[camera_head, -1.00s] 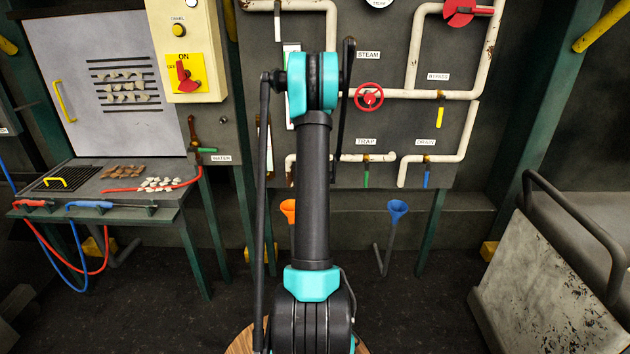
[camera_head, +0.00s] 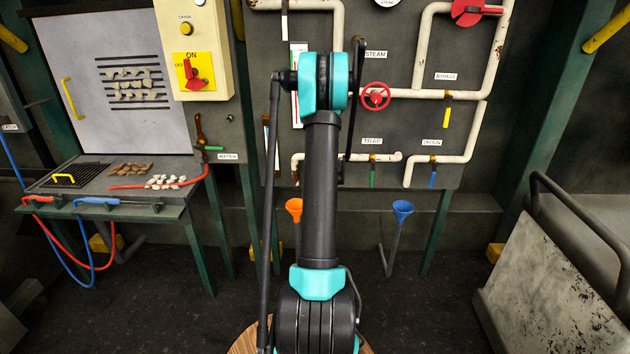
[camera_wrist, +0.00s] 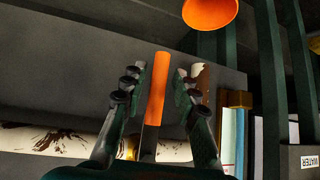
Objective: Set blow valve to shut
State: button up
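In the wrist view an orange lever handle (camera_wrist: 157,95) points up from a stained white pipe (camera_wrist: 70,142), in line with a grey stem. No label shows by it, so I cannot confirm that it is the blow valve. My gripper (camera_wrist: 161,70) is open with one finger on each side of the handle, and narrow gaps seem to show at both sides. In the head view my arm hides the gripper and this lever.
An orange funnel (camera_head: 294,207) and a blue funnel (camera_head: 402,210) stand below the panel (camera_head: 420,130). The red steam wheel (camera_head: 376,96), green trap lever (camera_head: 372,174), blue drain lever (camera_head: 433,176) and yellow bypass lever (camera_head: 446,118) are to the right of my arm.

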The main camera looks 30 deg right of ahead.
dwell(0.3)
jog(key=v, duration=1.2)
jog(key=shift+d, duration=0.1)
jog(key=s+a+r+n+g+y, duration=0.1)
jog(key=s+a, duration=0.4)
jog(key=a, duration=0.6)
jog(key=s+a+r+n+g+y, duration=0.1)
jog(key=s+a, duration=0.4)
jog(key=a, duration=0.6)
jog(key=s+a+f+n+g, duration=0.1)
jog(key=s+a+f, duration=0.1)
jog(key=s+a, duration=0.4)
jog(key=s+a+f+n+g+y, duration=0.1)
jog(key=s+a, duration=0.5)
jog(key=s, duration=0.7)
jog(key=shift+s+f, duration=0.2)
jog(key=shift+f, duration=0.2)
